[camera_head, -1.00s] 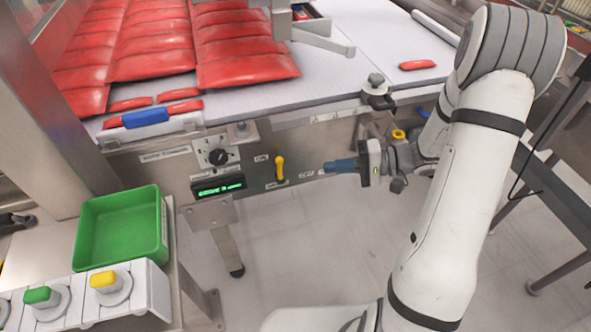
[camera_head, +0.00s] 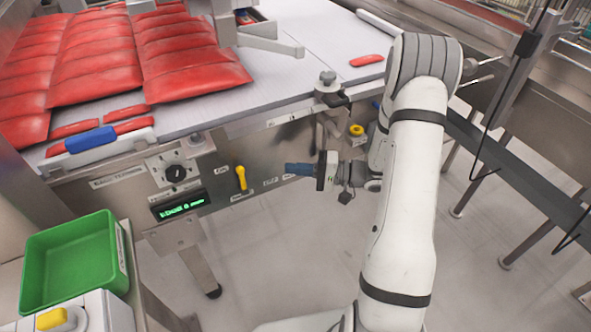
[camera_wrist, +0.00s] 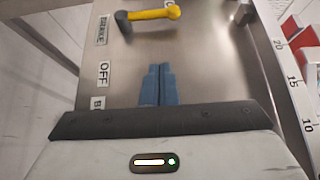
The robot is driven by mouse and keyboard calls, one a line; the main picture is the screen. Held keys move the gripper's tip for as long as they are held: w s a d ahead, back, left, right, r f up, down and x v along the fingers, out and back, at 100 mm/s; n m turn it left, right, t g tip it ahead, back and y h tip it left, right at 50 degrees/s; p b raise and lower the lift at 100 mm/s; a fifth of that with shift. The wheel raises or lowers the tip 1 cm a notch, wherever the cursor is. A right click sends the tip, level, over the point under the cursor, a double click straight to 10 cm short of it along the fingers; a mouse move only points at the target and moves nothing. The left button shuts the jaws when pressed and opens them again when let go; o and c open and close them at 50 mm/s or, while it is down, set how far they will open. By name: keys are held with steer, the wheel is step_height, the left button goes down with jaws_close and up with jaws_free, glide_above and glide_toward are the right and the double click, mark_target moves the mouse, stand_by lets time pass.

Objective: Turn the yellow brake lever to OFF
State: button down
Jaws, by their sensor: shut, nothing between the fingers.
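The yellow brake lever (camera_head: 241,178) is on the steel front panel below the table edge, its handle pointing up. In the wrist view the lever (camera_wrist: 152,14) lies at the top, with its dark hub at the left end. An OFF label (camera_wrist: 104,73) is on the panel at the left in that view. My gripper (camera_head: 287,169) is to the right of the lever, with a gap between. Its blue fingers (camera_wrist: 158,72) are pressed together and empty, and point toward the lever's side of the panel.
A black rotary knob (camera_head: 175,173) and a green-lit display (camera_head: 180,205) are on the panel left of the lever. A dark clamp handle (camera_head: 330,91) projects from the table edge above my gripper. A green bin (camera_head: 72,262) stands at lower left. The floor below is clear.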

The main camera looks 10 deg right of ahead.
mark_target(242, 179)
steer(key=x, duration=0.7)
steer(key=shift+s+a, duration=0.5)
steer(key=shift+a, duration=0.2)
steer(key=shift+s+a, duration=0.3)
steer(key=shift+a, duration=0.2)
steer(key=shift+s+a, duration=0.2)
steer(key=shift+a, duration=0.25)
steer(key=shift+d, duration=0.15)
